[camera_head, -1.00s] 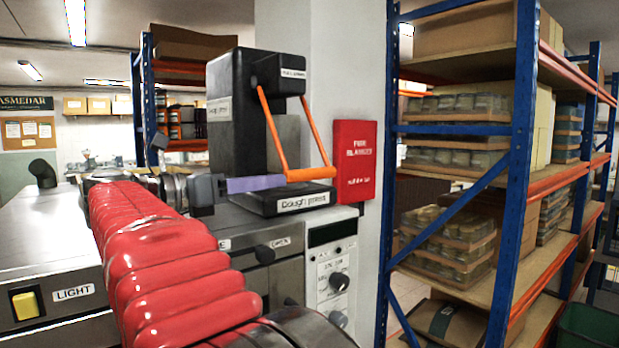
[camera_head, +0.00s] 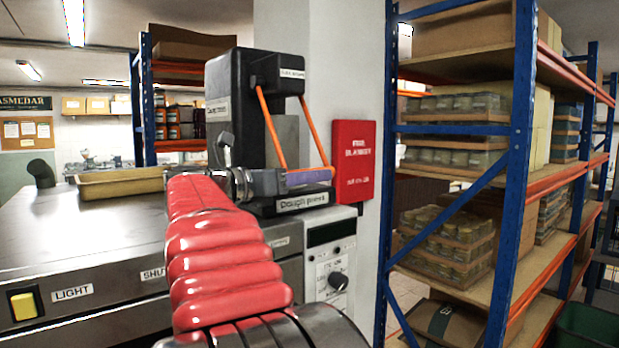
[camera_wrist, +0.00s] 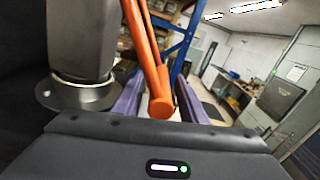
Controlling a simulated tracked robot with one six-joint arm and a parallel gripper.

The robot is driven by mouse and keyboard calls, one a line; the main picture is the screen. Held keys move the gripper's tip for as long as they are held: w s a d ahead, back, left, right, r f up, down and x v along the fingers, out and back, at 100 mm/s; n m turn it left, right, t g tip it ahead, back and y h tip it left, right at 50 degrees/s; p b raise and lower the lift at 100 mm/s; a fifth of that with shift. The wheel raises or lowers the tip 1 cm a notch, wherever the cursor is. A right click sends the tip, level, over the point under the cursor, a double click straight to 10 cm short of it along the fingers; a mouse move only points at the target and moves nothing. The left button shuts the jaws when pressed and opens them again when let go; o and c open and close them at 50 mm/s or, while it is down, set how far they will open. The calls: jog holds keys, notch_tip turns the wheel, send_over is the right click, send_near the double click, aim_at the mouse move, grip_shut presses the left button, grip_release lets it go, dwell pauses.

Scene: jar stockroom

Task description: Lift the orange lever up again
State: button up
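The orange lever (camera_head: 271,128) is a U-shaped handle on the black dough press (camera_head: 232,110). Its two side bars slope down from the press head to a low crossbar in front, just above the base. In the wrist view the lever (camera_wrist: 146,50) comes down between the two spread purple fingers of my gripper (camera_wrist: 157,98), with gaps visible on both sides. The fingers look open around the lever, not closed on it.
A red sign box (camera_head: 353,160) hangs on the pillar close right of the press. A control panel with knobs (camera_head: 330,270) sits below. A shallow tray (camera_head: 120,184) lies on the metal counter (camera_head: 70,225) at left. Blue shelving (camera_head: 520,150) with jars stands at right.

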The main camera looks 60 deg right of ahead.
jog(key=shift+c, duration=0.5)
grip_shut()
